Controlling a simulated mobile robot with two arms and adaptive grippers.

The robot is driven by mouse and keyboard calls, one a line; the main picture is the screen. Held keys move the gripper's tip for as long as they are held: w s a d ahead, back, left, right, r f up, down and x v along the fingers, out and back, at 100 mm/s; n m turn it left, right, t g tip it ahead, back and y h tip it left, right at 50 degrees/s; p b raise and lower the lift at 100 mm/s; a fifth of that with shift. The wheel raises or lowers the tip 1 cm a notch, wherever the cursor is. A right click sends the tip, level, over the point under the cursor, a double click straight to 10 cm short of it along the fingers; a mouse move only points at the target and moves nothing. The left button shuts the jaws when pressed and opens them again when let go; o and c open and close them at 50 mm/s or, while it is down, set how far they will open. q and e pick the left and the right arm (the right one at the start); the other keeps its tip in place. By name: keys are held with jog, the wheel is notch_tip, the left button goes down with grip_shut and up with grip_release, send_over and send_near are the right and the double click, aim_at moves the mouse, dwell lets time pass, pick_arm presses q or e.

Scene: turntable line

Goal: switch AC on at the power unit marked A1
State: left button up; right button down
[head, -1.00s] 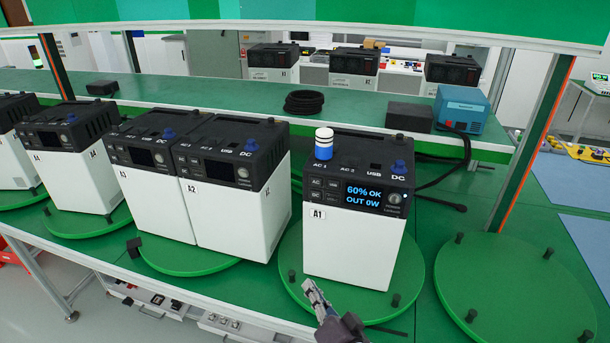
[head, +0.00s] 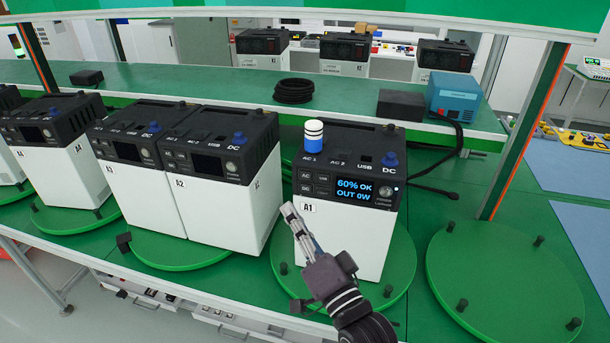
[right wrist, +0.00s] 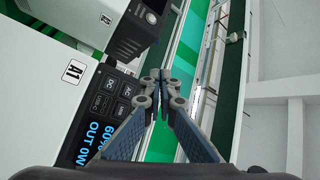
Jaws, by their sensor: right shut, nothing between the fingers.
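The power unit marked A1 (head: 345,235) is a white box with a black top on a green turntable (head: 402,285). A blue-and-white plug (head: 314,137) stands in the AC 1 socket. My right gripper (head: 289,211) is shut and empty, in front of the unit's left side, below the AC button. Whether it touches the unit I cannot tell. My left gripper is not in view.
Units A2 (head: 215,215) and A3 (head: 125,195) stand close on the left. An empty turntable (head: 500,285) with black pegs is on the right. Behind are a black cable coil (head: 294,91) and a blue box (head: 456,97).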

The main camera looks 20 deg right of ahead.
jog(key=b, duration=0.1)
send_near(296, 171)
jog(key=w+a+r, duration=0.1)
jog(key=w+a, duration=0.1)
jog(key=w, duration=0.1)
jog(key=shift+w+d+r, duration=0.1)
jog(key=shift+w+d, duration=0.05)
jog(key=shift+w, duration=0.45)
jog(key=shift+w+d, duration=0.1)
dwell(1.0)
jog(key=shift+w+d, duration=0.15)
jog(key=shift+w, duration=0.1)
jog(key=shift+w+d, duration=0.2)
jog(key=shift+w, duration=0.1)
dwell(0.6)
dwell(0.3)
jog(key=shift+s+a+p, duration=0.3)
jog(key=shift+s+a, duration=0.15)
jog(key=shift+s, duration=0.25)
